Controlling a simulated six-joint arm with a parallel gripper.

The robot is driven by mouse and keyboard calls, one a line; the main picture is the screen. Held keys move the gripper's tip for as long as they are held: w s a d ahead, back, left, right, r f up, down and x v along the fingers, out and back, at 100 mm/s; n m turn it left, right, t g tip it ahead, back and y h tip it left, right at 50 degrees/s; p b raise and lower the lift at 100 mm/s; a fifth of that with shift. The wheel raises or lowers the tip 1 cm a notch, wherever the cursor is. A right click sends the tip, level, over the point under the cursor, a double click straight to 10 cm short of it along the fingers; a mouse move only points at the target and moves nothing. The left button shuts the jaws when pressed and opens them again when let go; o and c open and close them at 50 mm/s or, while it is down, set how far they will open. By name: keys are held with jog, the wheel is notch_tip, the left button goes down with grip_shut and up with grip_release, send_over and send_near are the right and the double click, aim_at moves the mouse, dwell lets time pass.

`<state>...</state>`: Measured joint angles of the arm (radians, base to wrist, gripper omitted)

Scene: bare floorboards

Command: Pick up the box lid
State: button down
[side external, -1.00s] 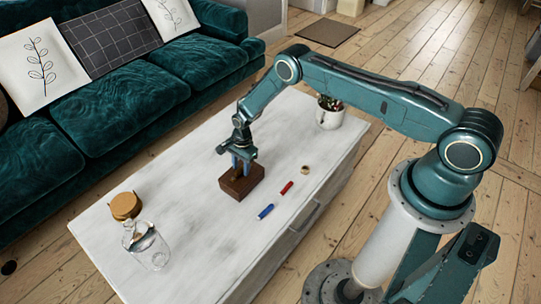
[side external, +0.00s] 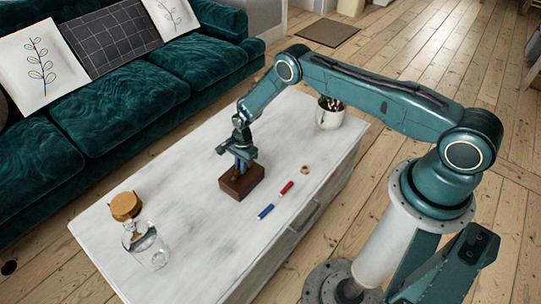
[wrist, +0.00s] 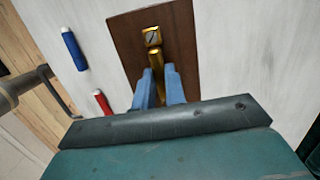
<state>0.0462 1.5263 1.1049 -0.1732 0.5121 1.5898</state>
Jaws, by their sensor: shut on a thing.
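A dark brown wooden box (side external: 243,183) sits on the white table. Its lid (wrist: 126,40) fills the upper middle of the wrist view, with a brass fitting (wrist: 153,38) on its top. My gripper (side external: 240,164) points down over the box. In the wrist view its two blue fingers (wrist: 159,82) are shut on the brass handle (wrist: 158,58) of the lid. The handle's lower part is hidden between the fingers. I cannot tell any gap between lid and box.
A blue marker (side external: 266,211), a red marker (side external: 286,188) and a small tan ring (side external: 305,169) lie right of the box. The left tabletop is mostly clear.

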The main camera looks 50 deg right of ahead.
jog(key=shift+r, duration=0.15)
notch_tip(320, 180, up, 20)
dwell(0.8)
jog(key=shift+f, duration=0.2)
dwell(0.3)
